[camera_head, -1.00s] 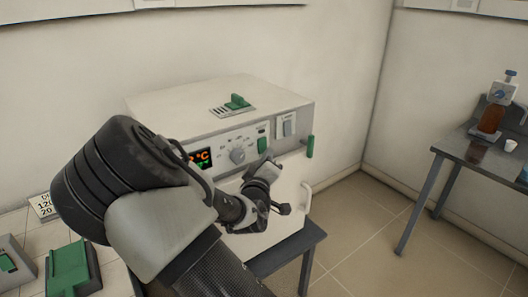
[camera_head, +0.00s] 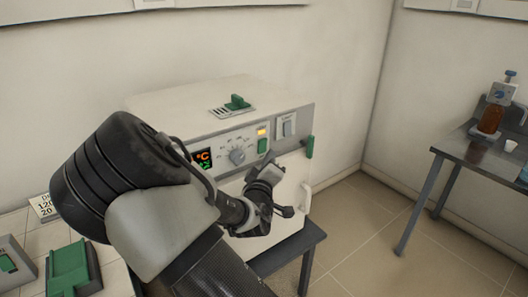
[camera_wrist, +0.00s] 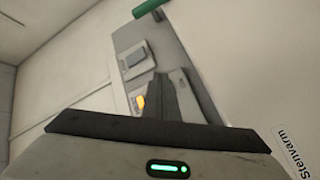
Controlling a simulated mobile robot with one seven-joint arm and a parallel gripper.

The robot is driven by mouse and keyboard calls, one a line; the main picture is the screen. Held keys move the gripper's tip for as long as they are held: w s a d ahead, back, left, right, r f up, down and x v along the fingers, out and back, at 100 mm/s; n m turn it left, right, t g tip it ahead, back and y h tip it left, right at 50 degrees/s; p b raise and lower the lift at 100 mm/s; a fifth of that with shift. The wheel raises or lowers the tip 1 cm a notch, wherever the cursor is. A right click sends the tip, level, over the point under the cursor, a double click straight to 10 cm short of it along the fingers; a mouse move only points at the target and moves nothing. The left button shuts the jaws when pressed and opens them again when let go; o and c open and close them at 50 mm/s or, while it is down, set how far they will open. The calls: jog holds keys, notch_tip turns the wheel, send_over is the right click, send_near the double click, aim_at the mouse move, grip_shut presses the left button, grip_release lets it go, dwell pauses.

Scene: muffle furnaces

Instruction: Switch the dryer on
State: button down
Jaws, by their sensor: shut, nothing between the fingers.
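The dryer (camera_head: 190,97) is a white box unit against the wall, its front panel facing me. In the head view the panel carries a display (camera_head: 202,158) with orange and green characters, a round dial (camera_head: 237,156), a green button (camera_head: 263,146), a lit orange indicator (camera_head: 262,132) and a rocker-like switch (camera_head: 288,127). My gripper (camera_head: 264,164) is shut and empty, just below the green button; contact cannot be told. In the wrist view my fingers (camera_wrist: 168,98) reach toward the panel beside the glowing orange indicator (camera_wrist: 140,102) and hide part of it.
A green handle (camera_head: 310,147) sticks out at the dryer's right front corner, with a white door handle (camera_head: 306,197) below. A green piece (camera_head: 237,102) sits on top. Floor between is clear.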

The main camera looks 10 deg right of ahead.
jog(key=s, duration=0.1)
jog(key=s+d, duration=0.1)
jog(key=s, duration=0.1)
jog(key=s+d, duration=0.1)
jog(key=shift+s+r+p, duration=0.25)
jog(key=shift+r+p, duration=0.05)
jog(key=shift+p, duration=0.05)
dwell(0.4)
jog(key=s+a+r+m+g+y+p, duration=0.1)
jog(key=s+r+m+g+y+p, duration=0.1)
jog(key=s+r, duration=0.4)
jog(key=s+a+r+m+g+y+p, duration=0.1)
jog(key=s+r+g, duration=0.4)
jog(key=s, duration=0.9)
jog(key=s+a+r+m+g+y+p, duration=0.1)
jog(key=s+r+m+g+y+p, duration=0.2)
jog(key=s, duration=0.7)
notch_tip(320, 180, up, 4)
jog(key=shift+s+f+m+g+p, duration=0.2)
jog(key=shift+s+m+g+p, duration=0.25)
jog(key=shift+p, duration=0.55)
